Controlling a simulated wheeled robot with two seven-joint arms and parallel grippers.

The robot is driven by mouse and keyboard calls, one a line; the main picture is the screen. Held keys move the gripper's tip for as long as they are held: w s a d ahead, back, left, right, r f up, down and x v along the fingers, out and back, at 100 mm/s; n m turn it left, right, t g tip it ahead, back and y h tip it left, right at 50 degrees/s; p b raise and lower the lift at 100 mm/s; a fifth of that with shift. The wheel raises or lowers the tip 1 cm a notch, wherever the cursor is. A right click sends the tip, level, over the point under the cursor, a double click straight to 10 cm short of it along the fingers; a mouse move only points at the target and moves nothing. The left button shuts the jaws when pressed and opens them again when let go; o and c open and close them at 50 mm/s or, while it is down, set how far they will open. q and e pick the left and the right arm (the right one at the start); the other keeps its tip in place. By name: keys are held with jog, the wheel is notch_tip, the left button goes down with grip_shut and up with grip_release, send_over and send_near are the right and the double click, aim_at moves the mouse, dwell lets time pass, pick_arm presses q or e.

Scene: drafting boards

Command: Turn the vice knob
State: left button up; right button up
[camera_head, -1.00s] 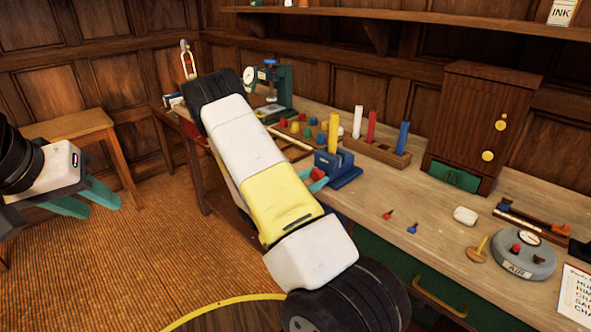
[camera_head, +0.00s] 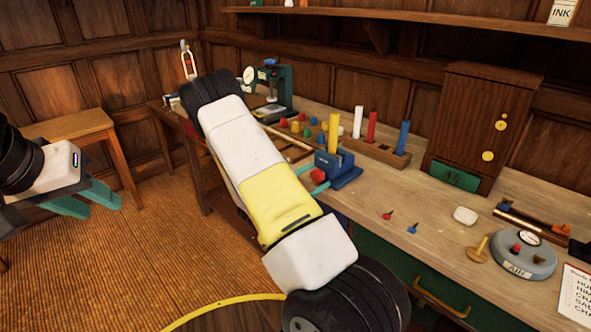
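The vice (camera_head: 346,172) is a blue block on the bench, with a yellow rod (camera_head: 334,132) standing upright in it. Its red knob (camera_head: 318,176) faces left, towards my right arm. My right gripper (camera_head: 318,178) is at the knob, with one teal finger above-left and the other below-right of it. Its fingers look spread apart; whether either touches the knob is too small to tell. My arm hides the rest of this gripper. My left gripper (camera_head: 104,207) is open and empty at the far left, away from the bench.
A rack (camera_head: 380,149) with white, red and blue rods stands behind the vice. Small red (camera_head: 387,215) and blue (camera_head: 412,228) pieces lie in front on the bench. A wooden cabinet (camera_head: 470,120) and a round grey device (camera_head: 524,257) are to the right.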

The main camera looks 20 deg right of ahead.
jog(key=v, duration=0.7)
jog(key=shift+s+a, duration=0.15)
jog(key=shift+a, duration=0.2)
jog(key=s+r+m+g+y, duration=0.85)
jog(key=s+m, duration=0.25)
jog(key=s, duration=0.4)
jog(key=s+a+r+m+t+y, duration=0.2)
jog(key=s+a+r+t+y, duration=0.2)
jog(key=a+r, duration=0.3)
jog(key=s+a+r+m+t+y, duration=0.3)
jog(key=a+r+y, duration=0.3)
jog(key=r, duration=0.3)
jog(key=shift+s+a+t, duration=0.45)
jog(key=shift+a, duration=0.35)
